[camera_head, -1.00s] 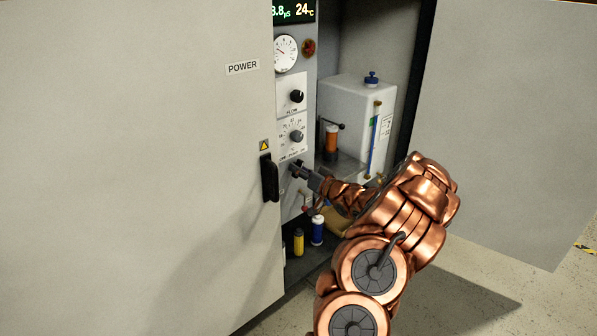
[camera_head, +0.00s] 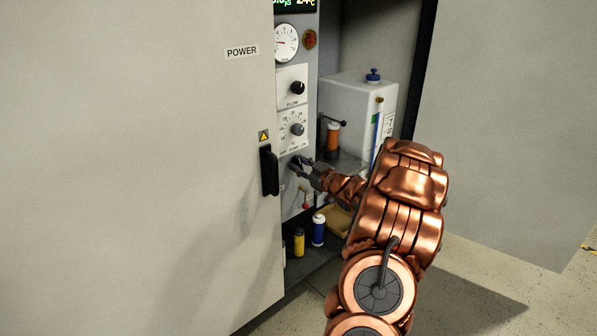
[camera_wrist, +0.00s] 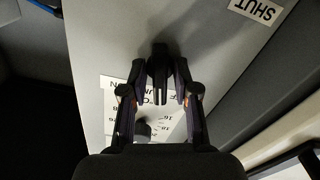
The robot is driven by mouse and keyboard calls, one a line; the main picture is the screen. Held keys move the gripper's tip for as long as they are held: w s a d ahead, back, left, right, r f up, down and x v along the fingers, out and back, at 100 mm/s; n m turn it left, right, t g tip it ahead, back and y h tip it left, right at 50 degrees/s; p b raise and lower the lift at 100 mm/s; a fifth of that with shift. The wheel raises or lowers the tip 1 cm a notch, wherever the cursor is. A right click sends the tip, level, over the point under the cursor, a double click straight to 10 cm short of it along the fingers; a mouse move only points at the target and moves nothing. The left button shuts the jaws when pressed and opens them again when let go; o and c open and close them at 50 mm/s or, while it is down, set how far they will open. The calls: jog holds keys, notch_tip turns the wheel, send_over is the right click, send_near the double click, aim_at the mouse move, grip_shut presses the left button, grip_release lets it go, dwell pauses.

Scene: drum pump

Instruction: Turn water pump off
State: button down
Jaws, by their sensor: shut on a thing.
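The black pump switch (camera_wrist: 160,62) sits on the grey control panel (camera_head: 291,205), just below the lower dial plate with its printed pump label. My gripper (camera_head: 300,164) reaches into the cabinet from the right, at the switch. In the wrist view, my gripper (camera_wrist: 160,80) has one finger on each side of the switch and is shut on it. In the head view, the fingers mostly hide the switch, so I cannot tell its setting there. The lower knob (camera_head: 297,129) and the flow knob (camera_head: 297,88) are above.
The left cabinet door (camera_head: 140,170) with a black handle (camera_head: 269,170) stands close to my gripper. A white tank (camera_head: 350,105), an orange-topped bottle (camera_head: 333,137), a yellow bottle (camera_head: 299,242) and a blue bottle (camera_head: 318,230) are inside. The right door (camera_head: 510,130) is open.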

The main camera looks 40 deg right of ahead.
jog(key=shift+r+n+b, duration=0.1)
jog(key=shift+n+b, duration=0.65)
jog(key=shift+n, duration=0.45)
jog(key=c, duration=1.2)
grip_release()
jog(key=shift+a, duration=0.1)
jog(key=shift+o, duration=0.2)
jog(key=shift+s, duration=0.35)
jog(key=s, duration=1.1)
jog(key=shift+s+a, duration=0.15)
jog(key=shift+a, duration=0.1)
